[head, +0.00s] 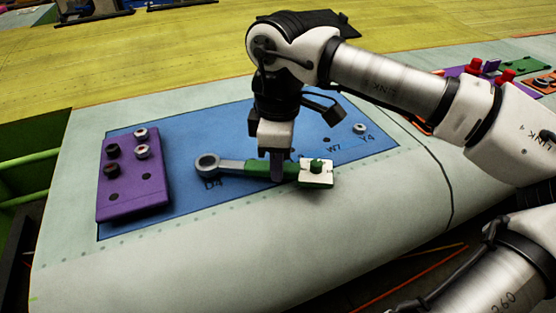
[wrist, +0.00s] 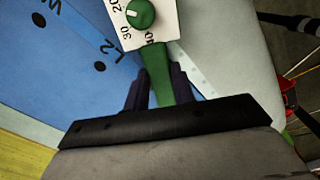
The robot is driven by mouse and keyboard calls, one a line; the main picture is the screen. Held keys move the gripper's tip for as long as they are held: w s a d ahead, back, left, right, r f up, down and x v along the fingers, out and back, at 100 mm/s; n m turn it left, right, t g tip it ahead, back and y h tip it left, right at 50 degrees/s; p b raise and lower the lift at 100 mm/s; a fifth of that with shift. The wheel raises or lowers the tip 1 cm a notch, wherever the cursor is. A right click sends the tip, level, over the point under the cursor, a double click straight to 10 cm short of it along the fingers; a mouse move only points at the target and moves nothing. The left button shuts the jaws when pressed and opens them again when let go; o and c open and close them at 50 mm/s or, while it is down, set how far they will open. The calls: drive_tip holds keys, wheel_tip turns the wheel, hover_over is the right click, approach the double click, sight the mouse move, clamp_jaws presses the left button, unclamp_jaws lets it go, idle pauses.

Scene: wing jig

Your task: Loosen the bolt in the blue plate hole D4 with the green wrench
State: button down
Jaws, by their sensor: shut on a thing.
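The green wrench (head: 230,166) lies across the blue plate (head: 215,131), with a grey ring head (head: 207,162) at its left end. The ring sits just above the D4 label. Whether a bolt is inside the ring is too small to tell. A white dial box (head: 316,173) with a green knob is at the wrench's right end; it also shows in the wrist view (wrist: 158,30). My gripper (head: 277,172) points down and is shut on the green handle near the dial box. In the wrist view, the handle (wrist: 157,75) runs between my two dark fingers.
A purple block (head: 133,190) with several bolts and holes stands left of the ring. A bolt (head: 360,128) sits near the Y4 label, right of W7. Coloured blocks with red and green parts (head: 490,72) lie at the far right. The pale wing surface in front is clear.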

idle(0.4)
drive_tip(key=shift+f+b, duration=0.75)
drive_tip(key=shift+b, duration=0.2)
drive_tip(key=shift+w+d+n, duration=0.15)
drive_tip(key=shift+w+n, duration=1.05)
drive_tip(key=shift+w, duration=0.15)
drive_tip(key=shift+w+r, duration=0.1)
drive_tip(key=shift+w+r+n, duration=0.15)
drive_tip(key=shift+w+n, duration=1.05)
drive_tip(key=shift+w, duration=0.05)
drive_tip(key=shift+w+a, duration=0.1)
drive_tip(key=shift+a, duration=0.1)
drive_tip(key=shift+w+a+r+n, duration=0.1)
drive_tip(key=shift+w+a+n, duration=0.1)
drive_tip(key=shift+w+n, duration=0.4)
drive_tip(key=shift+w+a+n, duration=0.2)
drive_tip(key=shift+w+n, duration=0.4)
